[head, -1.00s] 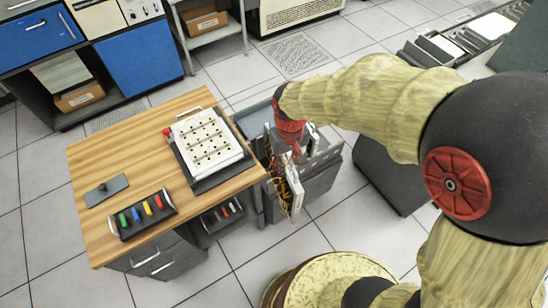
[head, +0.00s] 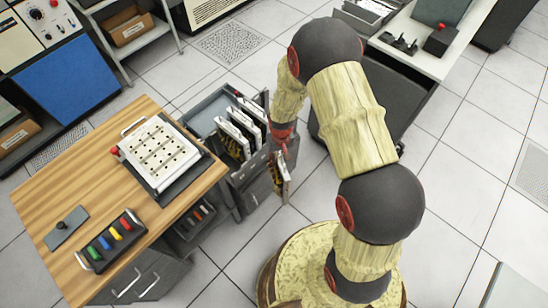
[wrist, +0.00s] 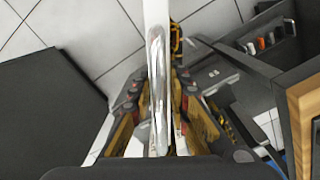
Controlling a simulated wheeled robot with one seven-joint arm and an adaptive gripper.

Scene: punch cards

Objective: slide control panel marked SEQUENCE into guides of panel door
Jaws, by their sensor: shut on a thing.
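My gripper (head: 284,142) is shut on a thin upright panel (head: 281,184) and holds it just right of the open drawer. In the wrist view, the held panel shows edge-on as a white strip (wrist: 156,20) with a silver handle (wrist: 156,85) between my gripper's fingers (wrist: 157,112). Its brown and yellow wired side shows. No SEQUENCE marking is legible. Several similar white-edged panels (head: 238,132) stand in the grey drawer (head: 203,113). I cannot make out the panel door or its guides for certain.
The wood-topped desk (head: 95,170) carries a white punched board (head: 158,152) and a row of coloured switches (head: 112,240). An open compartment (head: 194,222) with small coloured pieces sits below its top; it also shows in the wrist view (wrist: 262,45). Bare floor (head: 235,265) lies in front.

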